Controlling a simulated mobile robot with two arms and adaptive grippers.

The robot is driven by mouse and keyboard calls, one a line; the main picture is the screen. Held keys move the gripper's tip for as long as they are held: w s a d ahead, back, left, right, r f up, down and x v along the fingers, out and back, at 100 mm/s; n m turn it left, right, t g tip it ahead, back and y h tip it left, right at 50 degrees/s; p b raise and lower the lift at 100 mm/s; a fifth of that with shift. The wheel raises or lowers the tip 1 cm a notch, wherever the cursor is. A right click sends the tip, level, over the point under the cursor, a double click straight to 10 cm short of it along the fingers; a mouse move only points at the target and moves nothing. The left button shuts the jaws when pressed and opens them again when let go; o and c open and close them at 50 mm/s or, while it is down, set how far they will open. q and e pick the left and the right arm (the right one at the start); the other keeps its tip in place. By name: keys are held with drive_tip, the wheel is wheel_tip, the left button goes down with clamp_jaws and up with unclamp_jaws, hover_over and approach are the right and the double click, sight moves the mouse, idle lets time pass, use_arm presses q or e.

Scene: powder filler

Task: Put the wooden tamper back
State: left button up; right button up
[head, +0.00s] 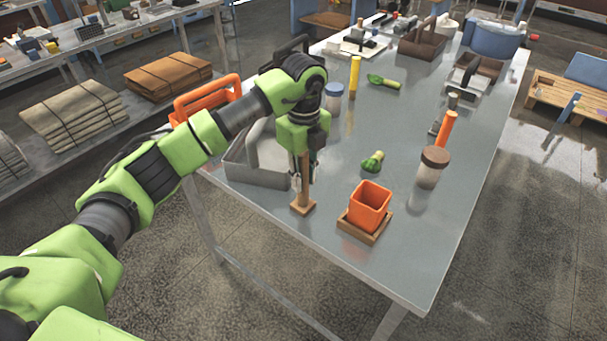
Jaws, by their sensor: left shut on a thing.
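The wooden tamper (303,207) is upright, with a thin handle and a flat square foot, near the front left edge of the metal table. My left gripper (305,177) points down and is shut on its handle. The foot shows below the fingers; I cannot tell whether it touches the table or hangs just above it. An orange square cup (370,207) stands on a wooden base (364,233) to the right of the tamper. My right gripper is not in view.
A grey metal bin (250,171) is just left of the tamper. A green-handled tool (372,162), a brown-lidded jar (430,170), an orange cylinder (446,129) and a yellow cylinder (354,77) are farther back. The metal table (420,235) is bare right of the cup.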

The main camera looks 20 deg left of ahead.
use_arm(q)
drive_tip(key=shift+f, duration=0.1)
drive_tip(key=o, duration=0.6)
drive_tip(key=shift+f, duration=0.1)
drive_tip(key=o, duration=0.4)
drive_tip(key=shift+o, duration=0.2)
wheel_tip(320, 180, up, 12)
drive_tip(key=b, duration=0.2)
drive_tip(key=shift+f+b, duration=0.25)
drive_tip(key=shift+b, duration=0.15)
drive_tip(key=shift+r, duration=0.5)
